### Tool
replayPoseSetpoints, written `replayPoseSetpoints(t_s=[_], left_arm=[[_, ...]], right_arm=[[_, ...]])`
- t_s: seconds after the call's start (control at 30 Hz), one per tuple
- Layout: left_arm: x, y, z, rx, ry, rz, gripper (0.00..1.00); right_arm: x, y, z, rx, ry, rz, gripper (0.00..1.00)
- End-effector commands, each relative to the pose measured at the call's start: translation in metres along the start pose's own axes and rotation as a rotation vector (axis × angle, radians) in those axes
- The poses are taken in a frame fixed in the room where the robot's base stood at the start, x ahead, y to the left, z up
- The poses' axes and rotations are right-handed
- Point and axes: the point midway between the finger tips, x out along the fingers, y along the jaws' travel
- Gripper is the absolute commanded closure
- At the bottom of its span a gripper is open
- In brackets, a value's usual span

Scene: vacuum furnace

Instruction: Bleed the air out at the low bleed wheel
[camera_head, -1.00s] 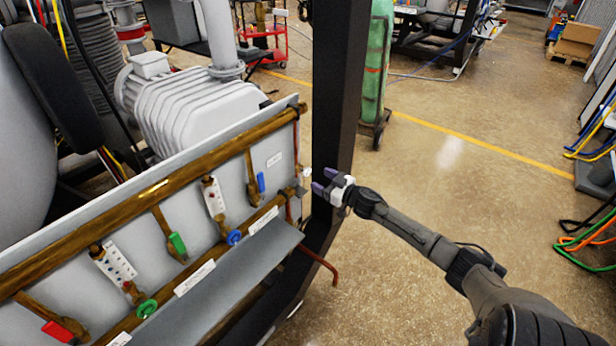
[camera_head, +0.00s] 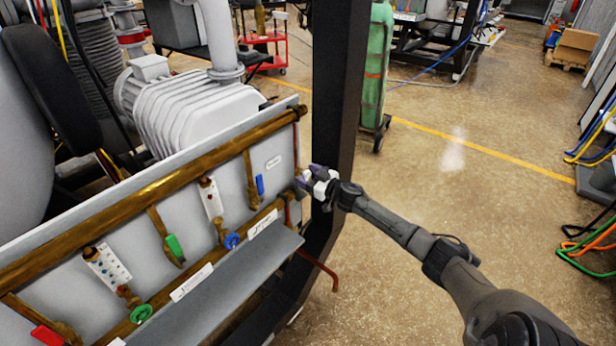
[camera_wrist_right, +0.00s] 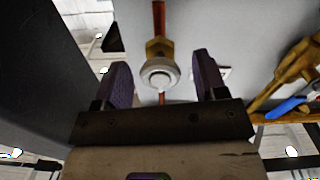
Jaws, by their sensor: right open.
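The small pale bleed wheel (camera_wrist_right: 158,73) sits on a brass fitting in the right wrist view, with a red pipe above it and another below. My right gripper (camera_head: 312,178) is open at the right end of the valve panel. In the wrist view its two purple fingers stand either side of the wheel, with a visible gap on both sides. I cannot tell whether the fingertips reach as deep as the wheel. In the head view the gripper hides most of the wheel. My left gripper is not in view.
The grey panel (camera_head: 84,224) carries brass pipes, a blue wheel (camera_head: 232,241), a green wheel (camera_head: 141,314) and red, green and blue lever handles. A dark upright post (camera_head: 338,90) stands right behind my gripper. A grey ledge (camera_head: 228,278) juts out below. The floor to the right is open.

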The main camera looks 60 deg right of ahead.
Motion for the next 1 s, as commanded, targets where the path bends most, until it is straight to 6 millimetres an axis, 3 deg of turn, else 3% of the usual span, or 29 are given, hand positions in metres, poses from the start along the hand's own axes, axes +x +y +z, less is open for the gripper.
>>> replayPoseSetpoints(t_s=[0.07, 0.53, 1.0], left_arm=[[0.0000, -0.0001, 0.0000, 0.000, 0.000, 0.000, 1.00], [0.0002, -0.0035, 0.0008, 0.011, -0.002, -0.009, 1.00], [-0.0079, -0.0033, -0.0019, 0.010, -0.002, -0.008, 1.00]], right_arm=[[-0.0001, 0.0000, 0.0000, 0.000, 0.000, 0.000, 0.37], [-0.0002, -0.0001, 0.0001, 0.000, 0.000, 0.000, 0.82], [-0.0002, -0.0003, -0.0016, -0.144, 0.001, 0.000, 0.84]])
